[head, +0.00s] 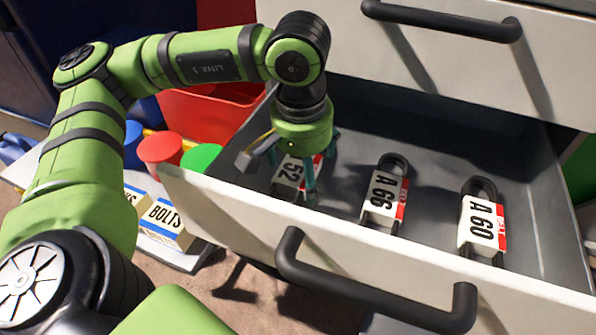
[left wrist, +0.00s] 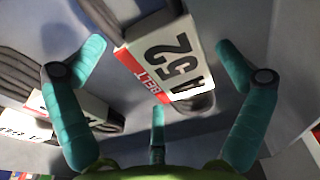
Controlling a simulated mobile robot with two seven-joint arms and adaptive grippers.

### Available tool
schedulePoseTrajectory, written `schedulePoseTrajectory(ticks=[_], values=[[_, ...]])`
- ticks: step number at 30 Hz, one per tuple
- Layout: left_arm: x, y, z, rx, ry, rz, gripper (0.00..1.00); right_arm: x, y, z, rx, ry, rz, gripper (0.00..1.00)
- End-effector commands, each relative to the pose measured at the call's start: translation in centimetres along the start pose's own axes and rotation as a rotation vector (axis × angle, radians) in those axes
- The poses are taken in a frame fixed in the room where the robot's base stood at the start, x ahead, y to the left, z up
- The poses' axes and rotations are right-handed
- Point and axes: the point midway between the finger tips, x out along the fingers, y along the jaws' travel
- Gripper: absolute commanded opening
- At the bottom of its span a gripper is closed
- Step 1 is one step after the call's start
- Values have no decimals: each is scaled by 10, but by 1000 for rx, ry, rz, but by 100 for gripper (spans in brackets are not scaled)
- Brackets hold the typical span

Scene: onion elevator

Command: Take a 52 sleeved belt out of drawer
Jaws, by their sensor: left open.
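The 52 belt (head: 288,174) lies in the open drawer (head: 430,120) at its left end, a black loop in a white and red sleeve. In the left wrist view the sleeve (left wrist: 165,62) reads A 52 and BELT, tilted between my fingers. My left gripper (head: 308,168) is over this belt with its teal fingers spread around the sleeve. In the left wrist view the gripper (left wrist: 163,85) is open, with clear gaps between fingers and sleeve. The fingers partly hide the belt in the head view. My right gripper is not in view.
A closed drawer (head: 420,50) is above. Red bins (head: 210,112) and a BOLTS box (head: 166,218) are left.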

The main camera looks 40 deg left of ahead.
Motion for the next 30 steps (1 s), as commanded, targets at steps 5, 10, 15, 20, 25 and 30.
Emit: schedulePoseTrajectory(ticks=[5,10,15,20,25,30], values=[[0,0,0,0,0,0,76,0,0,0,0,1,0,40],[0,0,0,0,-1,0,43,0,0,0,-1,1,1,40],[0,0,0,0,-1,0,43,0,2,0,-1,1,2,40],[-4,0,0,0,-1,-1,43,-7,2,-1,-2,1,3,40],[-22,1,-4,-1,6,2,43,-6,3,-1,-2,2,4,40],[-60,2,-8,1,5,3,43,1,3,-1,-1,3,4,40]])
